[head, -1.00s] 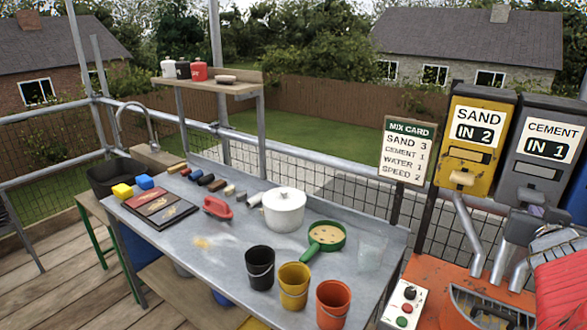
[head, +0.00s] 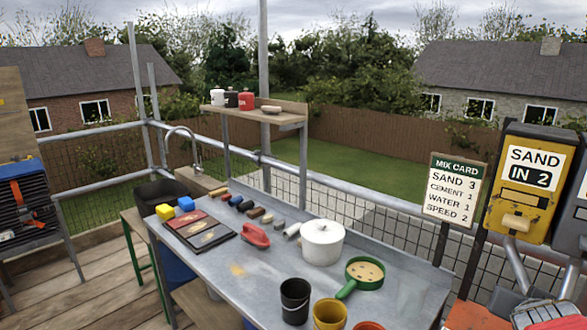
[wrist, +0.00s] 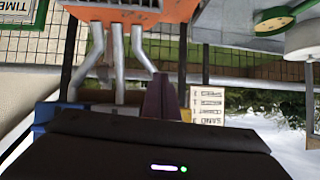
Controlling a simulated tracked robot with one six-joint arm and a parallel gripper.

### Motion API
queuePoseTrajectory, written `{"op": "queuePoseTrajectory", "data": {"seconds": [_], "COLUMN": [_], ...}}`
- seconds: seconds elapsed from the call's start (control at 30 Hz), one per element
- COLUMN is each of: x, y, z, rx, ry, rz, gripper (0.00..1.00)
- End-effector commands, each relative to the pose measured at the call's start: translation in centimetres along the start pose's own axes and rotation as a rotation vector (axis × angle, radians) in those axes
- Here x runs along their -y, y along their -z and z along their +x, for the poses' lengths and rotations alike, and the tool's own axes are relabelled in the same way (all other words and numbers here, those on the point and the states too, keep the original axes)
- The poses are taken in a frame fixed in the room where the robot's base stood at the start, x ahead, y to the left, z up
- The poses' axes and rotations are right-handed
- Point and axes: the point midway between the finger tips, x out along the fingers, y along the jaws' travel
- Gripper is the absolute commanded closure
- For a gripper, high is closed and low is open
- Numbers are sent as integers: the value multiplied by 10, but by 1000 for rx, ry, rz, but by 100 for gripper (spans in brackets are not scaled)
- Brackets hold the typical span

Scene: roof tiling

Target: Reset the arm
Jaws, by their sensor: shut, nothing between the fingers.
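My gripper (wrist: 161,98) shows in the wrist view as dark fingers closed together above the black wrist housing, with nothing between them. The wrist picture is upside down, with sky at the lower right. The gripper cannot be made out in the head view.
A metal workbench (head: 405,285) holds a white pot (head: 322,243), a green-rimmed sieve (head: 365,272), a red float (head: 255,236) and buckets, including a black one (head: 295,300). A yellow sand hopper (head: 527,185) and mix card (head: 456,190) stand at right. Railings surround the deck.

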Motion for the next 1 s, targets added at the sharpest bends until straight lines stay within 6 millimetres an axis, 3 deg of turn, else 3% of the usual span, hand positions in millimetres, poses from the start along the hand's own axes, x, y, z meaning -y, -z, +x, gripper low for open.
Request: {"op": "queuePoseTrajectory", "data": {"seconds": [0.13, 0.37, 0.7, 1.0], "x": [36, 83, 142, 168], "y": [-41, -78, -126, -175], "z": [-3, -40, -132, -218], "rx": [107, 224, 379, 511], "ry": [33, 83, 247, 445], "rz": [-22, -122, -361, -578], "gripper": [100, 100, 100, 100]}}
